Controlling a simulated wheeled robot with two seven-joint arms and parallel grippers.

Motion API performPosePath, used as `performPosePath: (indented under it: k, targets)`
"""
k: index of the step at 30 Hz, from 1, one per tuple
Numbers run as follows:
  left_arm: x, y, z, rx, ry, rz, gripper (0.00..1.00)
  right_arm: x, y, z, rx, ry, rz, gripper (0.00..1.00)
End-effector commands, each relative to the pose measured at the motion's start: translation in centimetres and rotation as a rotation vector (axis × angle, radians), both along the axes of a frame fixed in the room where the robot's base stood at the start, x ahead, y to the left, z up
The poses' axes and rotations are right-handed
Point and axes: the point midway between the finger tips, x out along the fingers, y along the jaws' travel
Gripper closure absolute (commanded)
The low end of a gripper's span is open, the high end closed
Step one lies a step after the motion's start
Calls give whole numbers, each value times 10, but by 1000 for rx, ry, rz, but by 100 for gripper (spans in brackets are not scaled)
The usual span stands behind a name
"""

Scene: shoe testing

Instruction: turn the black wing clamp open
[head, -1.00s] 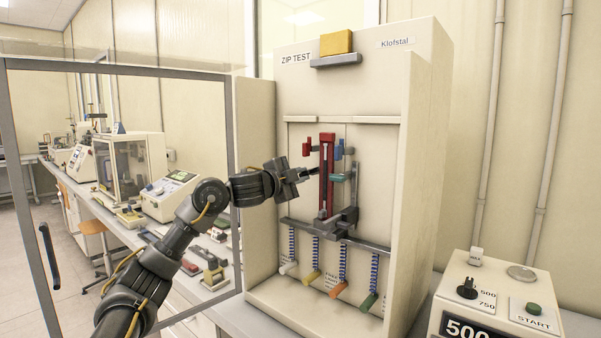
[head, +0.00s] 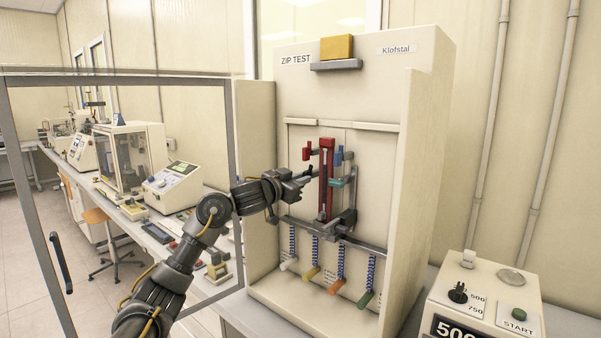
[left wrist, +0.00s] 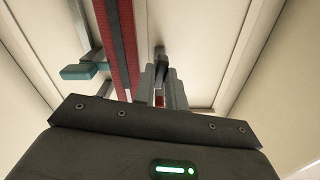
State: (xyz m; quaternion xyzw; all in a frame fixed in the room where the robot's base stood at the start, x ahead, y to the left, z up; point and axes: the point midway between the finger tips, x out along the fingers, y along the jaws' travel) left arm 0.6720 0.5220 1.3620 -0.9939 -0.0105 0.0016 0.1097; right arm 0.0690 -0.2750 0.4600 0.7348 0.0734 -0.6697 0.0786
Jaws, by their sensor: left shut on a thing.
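The zip tester (head: 425,120) is a cream cabinet with an upright red and dark track (head: 326,180) on its front. My left gripper (head: 308,178) reaches in from the left to the left side of this track. In the left wrist view my left gripper (left wrist: 160,88) is shut on the black wing clamp (left wrist: 159,64), whose dark end shows beyond the fingers. The fingers hide most of the clamp. In the head view the clamp is too small and covered to make out its angle. My right gripper is not in view.
A red clamp (head: 307,152) and a teal clamp (head: 337,183) sit close to the track; the teal one also shows in the left wrist view (left wrist: 77,72). A grey crossbar (head: 300,226) with several coloured hanging pulls is below. A clear door frame (head: 232,130) stands left.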

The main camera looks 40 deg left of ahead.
Motion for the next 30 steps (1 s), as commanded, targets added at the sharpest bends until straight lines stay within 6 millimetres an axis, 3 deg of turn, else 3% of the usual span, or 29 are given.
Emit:
performPosePath:
  k: [10,30]
  targets:
    - [0,0,3,-184,-7,0,100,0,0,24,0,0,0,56]
    - [0,1,2,-239,-10,1,100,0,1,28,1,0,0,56]
